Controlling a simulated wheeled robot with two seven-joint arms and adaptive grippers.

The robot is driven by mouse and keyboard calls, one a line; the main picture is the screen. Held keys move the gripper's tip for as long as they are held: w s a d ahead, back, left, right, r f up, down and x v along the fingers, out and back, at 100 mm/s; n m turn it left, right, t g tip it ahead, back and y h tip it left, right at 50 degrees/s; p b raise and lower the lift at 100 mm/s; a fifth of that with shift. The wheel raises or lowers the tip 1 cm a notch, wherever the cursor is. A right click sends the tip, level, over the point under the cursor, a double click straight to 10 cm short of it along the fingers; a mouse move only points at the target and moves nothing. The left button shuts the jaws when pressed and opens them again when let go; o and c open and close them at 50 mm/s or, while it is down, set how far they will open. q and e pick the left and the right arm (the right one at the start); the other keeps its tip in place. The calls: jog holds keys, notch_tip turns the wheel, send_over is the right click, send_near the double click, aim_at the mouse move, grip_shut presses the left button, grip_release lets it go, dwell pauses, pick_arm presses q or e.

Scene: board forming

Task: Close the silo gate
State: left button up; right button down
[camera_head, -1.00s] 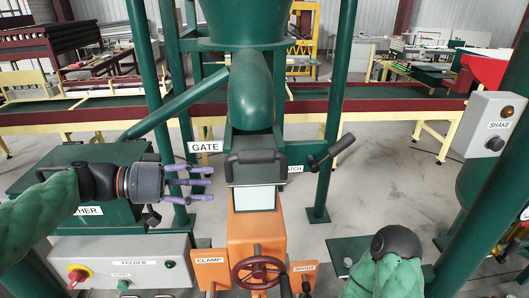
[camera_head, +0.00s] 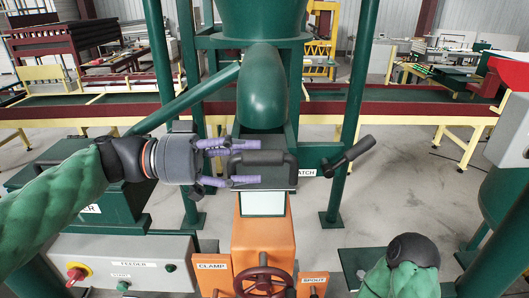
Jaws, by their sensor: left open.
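The silo gate shows as a dark plate with a black bar handle (camera_head: 262,158) under the green silo chute (camera_head: 262,92). A pale panel (camera_head: 262,203) shows just below the plate. My left gripper (camera_head: 246,163) is open, with its purple fingers at the left end of the handle, one finger above it and others below. Whether the fingers touch the handle I cannot tell. The GATE label is hidden behind my left gripper. My right arm (camera_head: 405,262) shows at the lower right; its gripper is not visible.
A black-gripped latch lever (camera_head: 350,152) sticks out right of the gate. Below are an orange clamp body (camera_head: 262,240) and a red handwheel (camera_head: 264,282). A grey feeder box (camera_head: 130,258) stands at lower left. Green posts (camera_head: 350,110) flank the silo.

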aim_at(264, 159)
pick_arm(q)
jog(key=shift+d, duration=1.6)
jog(key=shift+f, duration=0.1)
grip_shut()
